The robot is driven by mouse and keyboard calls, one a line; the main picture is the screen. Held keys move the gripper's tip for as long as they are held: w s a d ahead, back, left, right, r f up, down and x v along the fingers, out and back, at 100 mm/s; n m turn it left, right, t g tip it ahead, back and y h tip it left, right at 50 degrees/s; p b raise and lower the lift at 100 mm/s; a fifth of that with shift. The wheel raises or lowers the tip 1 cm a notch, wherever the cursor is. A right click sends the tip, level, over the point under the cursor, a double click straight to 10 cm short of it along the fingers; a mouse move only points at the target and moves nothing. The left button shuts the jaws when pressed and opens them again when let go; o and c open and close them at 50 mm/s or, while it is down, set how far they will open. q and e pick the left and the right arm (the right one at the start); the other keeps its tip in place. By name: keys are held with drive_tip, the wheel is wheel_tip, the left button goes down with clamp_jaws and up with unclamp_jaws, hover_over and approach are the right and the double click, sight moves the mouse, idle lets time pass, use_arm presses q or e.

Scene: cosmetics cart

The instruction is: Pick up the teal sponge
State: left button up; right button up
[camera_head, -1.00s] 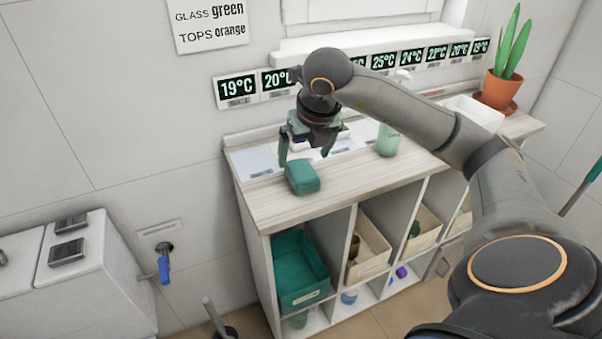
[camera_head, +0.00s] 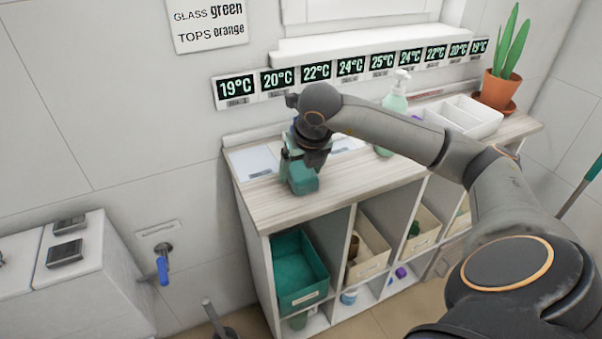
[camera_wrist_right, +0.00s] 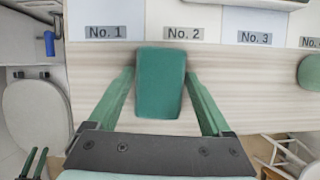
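The teal sponge (camera_head: 302,180) is a block at the left end of the wooden cart top. In the right wrist view the sponge (camera_wrist_right: 160,82) lies across the front of the No. 1 and No. 2 labels. My right gripper (camera_head: 298,172) is lowered over it and partly hides it. In the wrist view the green fingers of the right gripper (camera_wrist_right: 161,72) are spread, one on each side of the sponge, their tips close to its sides. I cannot tell whether they touch it. My left gripper (camera_wrist_right: 33,150) shows small at the bottom left of the wrist view, its two green fingers apart.
A pump bottle (camera_head: 395,97), a white divided tray (camera_head: 464,116) and a potted plant (camera_head: 497,90) stand farther right on the cart top (camera_head: 350,188). A teal bin (camera_head: 299,268) sits in the shelf below. The wall with temperature displays is close behind.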

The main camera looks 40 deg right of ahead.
drive_tip(key=c, duration=1)
drive_tip(key=shift+r, duration=0.1)
